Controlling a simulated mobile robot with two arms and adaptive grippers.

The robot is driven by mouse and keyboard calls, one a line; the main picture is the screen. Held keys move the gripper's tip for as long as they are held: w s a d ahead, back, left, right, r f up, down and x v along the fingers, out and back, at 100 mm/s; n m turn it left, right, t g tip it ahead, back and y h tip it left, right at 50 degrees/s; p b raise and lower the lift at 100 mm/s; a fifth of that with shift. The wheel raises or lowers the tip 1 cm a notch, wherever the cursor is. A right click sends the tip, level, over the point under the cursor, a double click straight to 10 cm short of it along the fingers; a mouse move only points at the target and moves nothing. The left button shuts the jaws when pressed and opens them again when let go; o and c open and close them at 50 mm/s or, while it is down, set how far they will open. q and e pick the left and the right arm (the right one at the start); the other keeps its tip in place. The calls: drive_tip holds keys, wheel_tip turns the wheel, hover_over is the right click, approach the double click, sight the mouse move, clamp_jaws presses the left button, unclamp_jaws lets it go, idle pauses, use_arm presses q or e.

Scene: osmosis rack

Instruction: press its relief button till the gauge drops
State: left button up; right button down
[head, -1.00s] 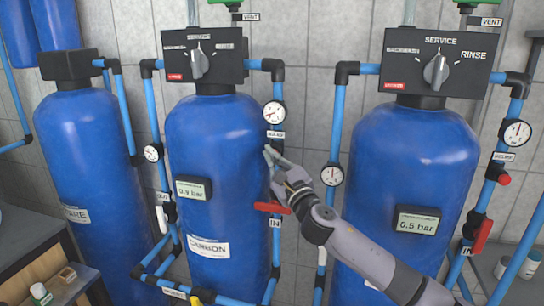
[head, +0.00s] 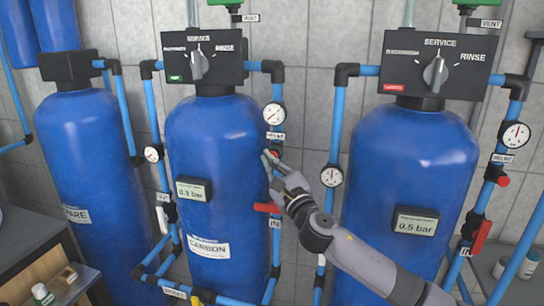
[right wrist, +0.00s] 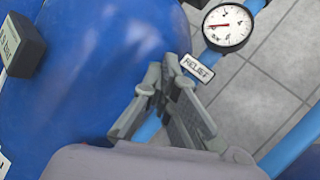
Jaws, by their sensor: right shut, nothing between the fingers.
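The carbon tank (head: 213,140) is a blue vessel in the middle of the head view. Its pressure gauge (head: 274,113) sits on the pipe at its right; in the right wrist view the gauge (right wrist: 228,27) has its needle pointing left. The RELIEF label (right wrist: 197,68) is below the gauge. The relief button (head: 277,154) shows as a small red spot right by my fingertips; in the wrist view my fingers hide it. My right gripper (head: 269,158) is shut and empty, tips close to the button; contact cannot be told. My left gripper is not in view.
The carbon display (head: 193,191) is hard to read. A red valve handle (head: 267,208) sits just below my right gripper. Another blue tank (head: 405,165) stands to the right with its own gauge (head: 516,134) and red button (head: 503,181). Blue pipes run close beside my arm.

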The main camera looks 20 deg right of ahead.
drive_tip(key=s+a, duration=0.1)
drive_tip(key=s+a+p, duration=0.1)
drive_tip(key=s+p, duration=0.1)
drive_tip(key=s, duration=0.1)
drive_tip(key=shift+s+a, duration=0.1)
drive_tip(key=shift+a, duration=0.3)
idle(0.4)
